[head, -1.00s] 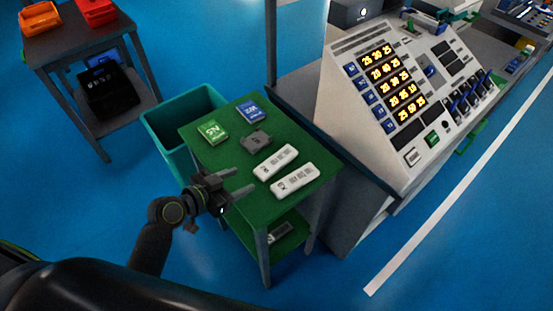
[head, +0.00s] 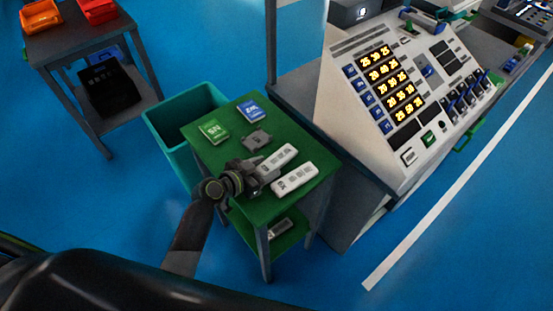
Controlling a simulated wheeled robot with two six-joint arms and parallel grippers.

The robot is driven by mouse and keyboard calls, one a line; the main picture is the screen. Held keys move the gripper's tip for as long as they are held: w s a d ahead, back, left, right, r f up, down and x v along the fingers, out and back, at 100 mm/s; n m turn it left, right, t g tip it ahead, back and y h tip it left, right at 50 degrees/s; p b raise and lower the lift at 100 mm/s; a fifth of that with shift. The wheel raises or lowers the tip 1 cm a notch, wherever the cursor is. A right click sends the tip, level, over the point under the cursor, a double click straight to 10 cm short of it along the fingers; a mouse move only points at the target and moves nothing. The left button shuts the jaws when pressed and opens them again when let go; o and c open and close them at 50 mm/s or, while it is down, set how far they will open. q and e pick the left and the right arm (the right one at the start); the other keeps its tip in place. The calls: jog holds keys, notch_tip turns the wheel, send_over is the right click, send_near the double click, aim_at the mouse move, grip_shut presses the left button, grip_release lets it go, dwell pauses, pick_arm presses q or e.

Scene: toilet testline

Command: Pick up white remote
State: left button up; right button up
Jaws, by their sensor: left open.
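Two white remotes lie side by side on the green table (head: 308,150). The nearer white remote (head: 296,179) is fully in view near the table's right front edge. The farther white remote (head: 279,156) lies just behind it, its left end close to my gripper's fingers. My left gripper (head: 268,171) is open over the table's front left edge, its fingers pointing right at the left end of the farther remote. I cannot tell whether they touch it. My right gripper is not in view.
A green box (head: 214,129), a blue box (head: 250,108) and a dark grey piece (head: 255,140) share the tabletop. A teal bin (head: 165,115) stands at its left. A control panel (head: 400,95) rises to the right. A shelf (head: 85,50) stands far left.

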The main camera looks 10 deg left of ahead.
pick_arm(q)
jog(key=shift+c, duration=0.2)
jog(key=c, duration=0.7)
jog(key=shift+c, duration=0.2)
